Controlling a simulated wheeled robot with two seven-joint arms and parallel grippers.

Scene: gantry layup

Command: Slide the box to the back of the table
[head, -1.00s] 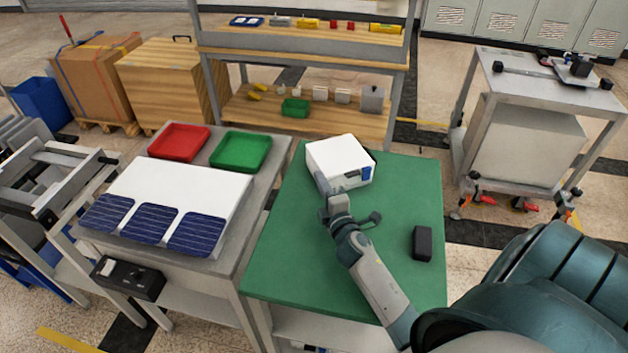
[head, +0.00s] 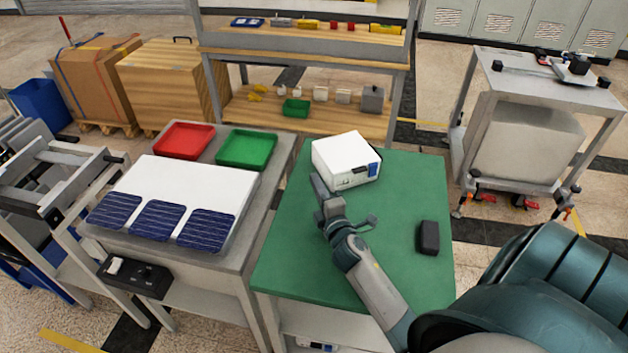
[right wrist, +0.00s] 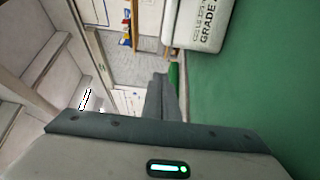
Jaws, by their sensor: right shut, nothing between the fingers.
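The white box (head: 342,155) stands on the green table top (head: 310,255) near its back edge, toward the left side. Its front has a blue patch at the right end. It also shows in the right wrist view (right wrist: 204,22), with dark print on it. My right gripper (head: 317,183) is shut and empty, low over the table just in front and to the left of the box. In the right wrist view its fingers (right wrist: 162,92) are apart from the box. My left gripper is out of view.
A small black block (head: 428,238) lies on the table's right side. A grey table (head: 255,190) with red (head: 184,140) and green (head: 246,148) trays and solar cells stands close on the left. A wooden shelf bench (head: 330,118) is behind. The front of the green top is clear.

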